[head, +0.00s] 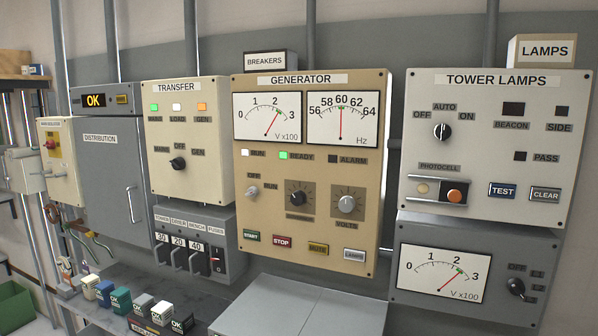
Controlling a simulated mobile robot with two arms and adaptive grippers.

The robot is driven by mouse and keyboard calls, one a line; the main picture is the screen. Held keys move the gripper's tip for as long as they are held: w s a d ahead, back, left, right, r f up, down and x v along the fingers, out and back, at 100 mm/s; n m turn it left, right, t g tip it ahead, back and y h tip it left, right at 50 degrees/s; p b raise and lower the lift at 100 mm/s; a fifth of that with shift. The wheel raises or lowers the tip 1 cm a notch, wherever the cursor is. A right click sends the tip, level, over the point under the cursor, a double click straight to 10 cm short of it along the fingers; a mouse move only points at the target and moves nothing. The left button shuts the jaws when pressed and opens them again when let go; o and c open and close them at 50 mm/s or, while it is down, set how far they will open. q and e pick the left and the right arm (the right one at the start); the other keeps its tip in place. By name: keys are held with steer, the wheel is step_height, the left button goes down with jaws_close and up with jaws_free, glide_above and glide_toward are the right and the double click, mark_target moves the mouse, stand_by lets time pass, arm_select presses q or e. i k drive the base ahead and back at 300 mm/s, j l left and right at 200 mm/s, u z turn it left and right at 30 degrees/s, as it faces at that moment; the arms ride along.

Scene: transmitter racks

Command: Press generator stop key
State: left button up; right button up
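The generator panel (372,160) is a tan box on the wall in the middle of the head view. Its red STOP key (282,242) sits in the bottom row, between the green START key (251,236) and the yellow MUTE key (318,248). A pale LAMPS key (354,255) is at the right end of that row. The READY light (283,155) is green, the RUN light (245,153) is whitish and the ALARM light (333,159) is dark. Nothing covers the STOP key. Neither of my grippers shows.
The transfer panel (215,100) and fuse box (231,243) are left of the generator panel; the tower lamps panel (490,130) is right. A grey cabinet top (300,303) juts out below the generator panel. Small blocks (121,299) stand on a shelf at lower left.

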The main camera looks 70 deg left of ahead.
mark_target(280, 242)
steer(key=u, duration=2.1)
